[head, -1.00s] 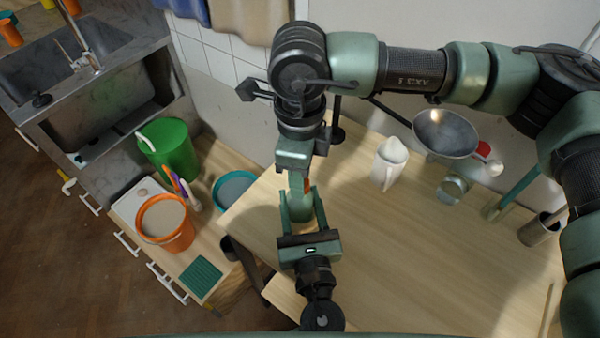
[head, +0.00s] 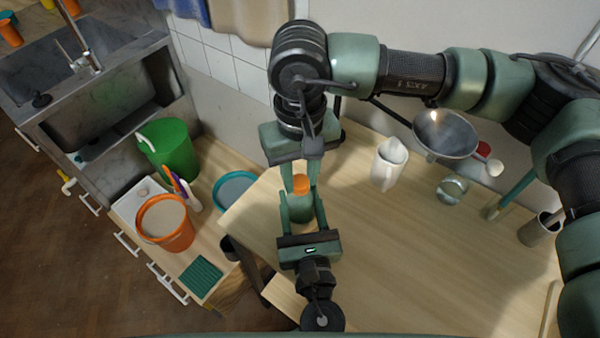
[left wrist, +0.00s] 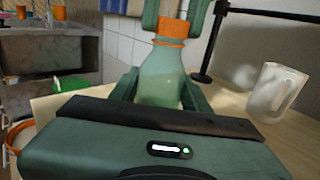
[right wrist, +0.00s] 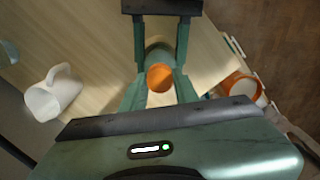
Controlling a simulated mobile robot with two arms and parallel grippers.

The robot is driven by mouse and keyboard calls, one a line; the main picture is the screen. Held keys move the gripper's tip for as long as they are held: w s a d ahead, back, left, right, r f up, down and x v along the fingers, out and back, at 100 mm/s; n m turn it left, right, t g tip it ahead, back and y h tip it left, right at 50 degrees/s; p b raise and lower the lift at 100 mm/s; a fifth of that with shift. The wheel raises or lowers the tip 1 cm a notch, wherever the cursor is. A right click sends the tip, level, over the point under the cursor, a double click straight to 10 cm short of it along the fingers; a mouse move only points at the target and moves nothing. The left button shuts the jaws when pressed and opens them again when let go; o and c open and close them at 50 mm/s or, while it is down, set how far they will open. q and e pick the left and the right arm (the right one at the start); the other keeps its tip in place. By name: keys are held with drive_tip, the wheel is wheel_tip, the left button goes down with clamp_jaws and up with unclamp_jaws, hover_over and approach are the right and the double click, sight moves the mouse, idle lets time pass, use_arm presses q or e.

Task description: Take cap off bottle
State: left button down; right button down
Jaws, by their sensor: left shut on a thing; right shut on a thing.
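The bottle (left wrist: 162,78) is pale green and stands upright at the left part of the wooden table, with an orange cap (left wrist: 173,27) on its top. The bottle also shows in the head view (head: 299,209), with the cap (head: 301,184) above it. My left gripper (head: 300,212) is shut on the bottle's body from the near side. My right gripper (head: 300,180) comes down from above and is shut on the orange cap, one finger on each side. In the right wrist view the cap (right wrist: 160,77) sits between the fingertips.
A white pitcher (head: 388,165), a glass jar (head: 452,189) and a grey pan (head: 445,135) are to the right. On the lower bench at left are an orange bucket (head: 164,223), a green bucket (head: 170,150) and a blue bowl (head: 234,190). The table's right front is clear.

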sight(300, 181)
drive_tip(key=shift+w+n, duration=0.1)
drive_tip(key=shift+n, duration=0.9)
drive_tip(key=shift+r, duration=0.15)
drive_tip(key=shift+r, duration=1)
drive_tip(key=shift+r, duration=2)
use_arm(q)
drive_tip(key=c, duration=0.6)
unclamp_jaws()
